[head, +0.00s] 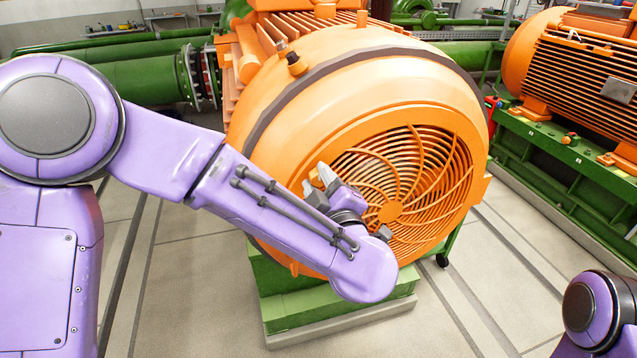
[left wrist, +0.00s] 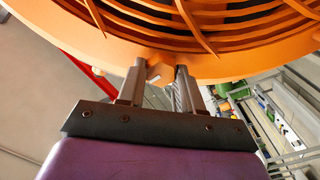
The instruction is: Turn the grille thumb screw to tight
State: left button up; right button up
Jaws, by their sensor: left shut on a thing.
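The orange round grille (head: 395,211) with curved bars is on the end of the large orange motor. In the left wrist view, the grille rim (left wrist: 225,68) fills the top. The thumb screw (left wrist: 160,72) is a small orange piece at that rim, partly hidden between my fingers. My left gripper (head: 318,182) is at the left edge of the grille. In the left wrist view, my left gripper (left wrist: 160,84) has one finger on each side of the thumb screw and is shut on it. My right gripper is out of view.
The motor (head: 290,120) stands on a green base (head: 290,308). A second orange motor (head: 560,65) on a green frame (head: 560,160) stands at the right. Green pipes (head: 140,80) run behind. The tiled floor (head: 480,300) at the front right is mostly clear.

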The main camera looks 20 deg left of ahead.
pick_arm(q)
jog(key=o, duration=1)
jog(key=shift+o, duration=0.2)
jog(key=b+v, duration=0.2)
jog(key=v, duration=0.8)
jog(key=shift+s, duration=0.25)
jog(key=shift+d, duration=0.2)
